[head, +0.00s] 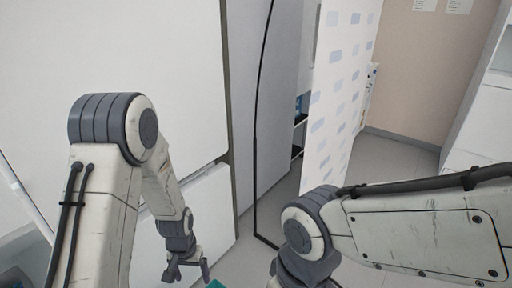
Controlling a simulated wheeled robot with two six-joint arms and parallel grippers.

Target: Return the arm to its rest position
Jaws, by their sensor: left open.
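My left arm comes in from the left and bends down at its grey elbow. Its gripper (188,273) hangs near the bottom edge, in front of the white cabinet front. The two dark fingers are apart, and nothing shows between them. My right arm comes in from the right and bends down at a grey joint. Its lower part leaves the picture at the bottom, so my right gripper is hidden from view.
A tall white cabinet (190,62) fills the left. A thin black stand (255,150) and a patterned white curtain (338,85) stand behind my arms. A small teal thing (216,284) shows at the bottom edge. Grey floor (400,155) is open at the back right.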

